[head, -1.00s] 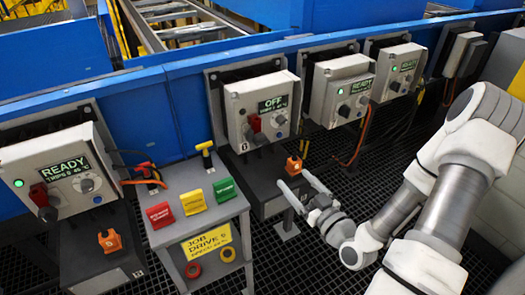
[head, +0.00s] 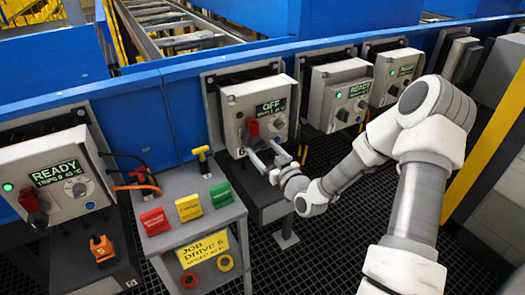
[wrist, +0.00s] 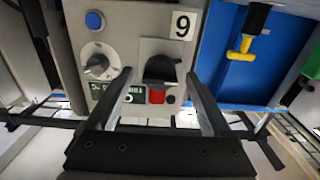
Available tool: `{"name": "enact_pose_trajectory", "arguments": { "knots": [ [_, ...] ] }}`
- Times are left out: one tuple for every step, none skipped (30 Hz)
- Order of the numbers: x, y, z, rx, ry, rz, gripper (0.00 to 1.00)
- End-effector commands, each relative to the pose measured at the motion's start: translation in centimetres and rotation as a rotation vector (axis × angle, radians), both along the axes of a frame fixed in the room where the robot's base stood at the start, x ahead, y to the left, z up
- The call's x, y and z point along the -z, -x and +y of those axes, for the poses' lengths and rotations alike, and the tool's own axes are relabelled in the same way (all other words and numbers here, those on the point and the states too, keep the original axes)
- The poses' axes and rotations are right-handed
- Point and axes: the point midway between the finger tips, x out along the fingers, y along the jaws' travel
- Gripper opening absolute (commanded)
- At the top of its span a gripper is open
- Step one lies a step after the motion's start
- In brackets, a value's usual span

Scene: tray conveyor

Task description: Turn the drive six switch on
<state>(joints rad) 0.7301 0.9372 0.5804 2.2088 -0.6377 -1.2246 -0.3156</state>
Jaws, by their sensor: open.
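The drive six box (head: 253,108) is a grey box with a 6 on its front, in the middle of the head view. Its screen (head: 271,107) reads OFF. Its switch (head: 250,134) has a dark handle on a red part, left of a round grey dial. In the upside-down wrist view, the switch handle (wrist: 160,70) shows between the finger lines, and the dial (wrist: 97,65) is to its left. My gripper (head: 266,152) is open and empty, just below and in front of the switch. I cannot tell whether a finger touches it.
A grey stand (head: 187,185) with red, yellow and green blocks is left of the box. A box reading READY (head: 57,175) is at far left, and another READY box (head: 340,95) stands to the right. The blue conveyor wall (head: 150,110) runs behind.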

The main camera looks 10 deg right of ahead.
Motion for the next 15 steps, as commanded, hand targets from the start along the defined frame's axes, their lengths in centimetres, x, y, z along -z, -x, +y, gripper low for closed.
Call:
{"name": "enact_pose_trajectory", "arguments": {
  "knots": [
    [0.01, -0.33, 0.13, -0.001, 0.000, -0.001, 0.84],
    [0.01, -0.44, 0.17, -0.001, 0.000, 0.000, 0.84],
    [0.00, -0.55, 0.23, -0.001, -0.001, 0.000, 0.84],
    [0.00, -0.60, 0.26, -0.001, -0.001, 0.000, 0.84],
    [-0.01, -0.64, 0.27, -0.001, -0.001, 0.000, 0.84],
    [-0.01, -0.66, 0.28, -0.001, -0.001, 0.000, 0.84],
    [-0.02, -0.66, 0.27, -0.001, -0.001, 0.000, 0.84],
    [-0.02, -0.65, 0.26, -0.001, -0.001, 0.000, 0.84],
    [-0.02, -0.64, 0.26, -0.001, -0.001, 0.000, 0.84],
    [-0.02, -0.64, 0.26, -0.001, 0.000, 0.000, 0.84],
    [-0.02, -0.64, 0.25, -0.001, 0.000, 0.000, 0.84],
    [-0.02, -0.63, 0.25, -0.001, 0.000, 0.000, 0.79],
    [-0.02, -0.63, 0.25, -0.001, 0.000, 0.000, 0.74],
    [-0.02, -0.62, 0.25, -0.001, 0.000, 0.000, 0.68],
    [-0.02, -0.63, 0.24, -0.001, 0.000, 0.000, 0.61]
  ]
}}
